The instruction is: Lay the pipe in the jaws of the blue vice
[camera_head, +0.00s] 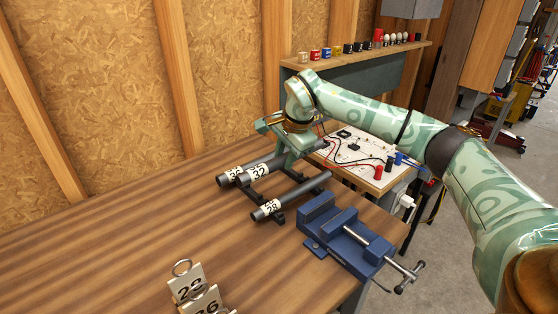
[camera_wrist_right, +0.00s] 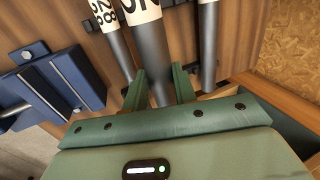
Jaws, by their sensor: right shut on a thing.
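Dark grey pipes with white number labels lie side by side on a dark rack. My right gripper (camera_head: 287,151) is shut around the middle pipe, marked 32 (camera_head: 258,170). In the right wrist view its fingers (camera_wrist_right: 160,86) stand on both sides of that pipe (camera_wrist_right: 151,50). I cannot tell whether the pipe is clear of the rack. The pipe marked 28 (camera_head: 295,196) lies apart, nearer the vice. The blue vice (camera_head: 347,238) stands at the table's right edge, with nothing seen in its jaws. It also shows in the right wrist view (camera_wrist_right: 75,80). My left gripper is out of view.
Number tags on a ring (camera_head: 190,284) stand at the table's front. A board with wires and red and black plugs (camera_head: 352,152) is behind my right gripper. A shelf with small cans (camera_head: 345,58) is at the back. The table's left part is clear.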

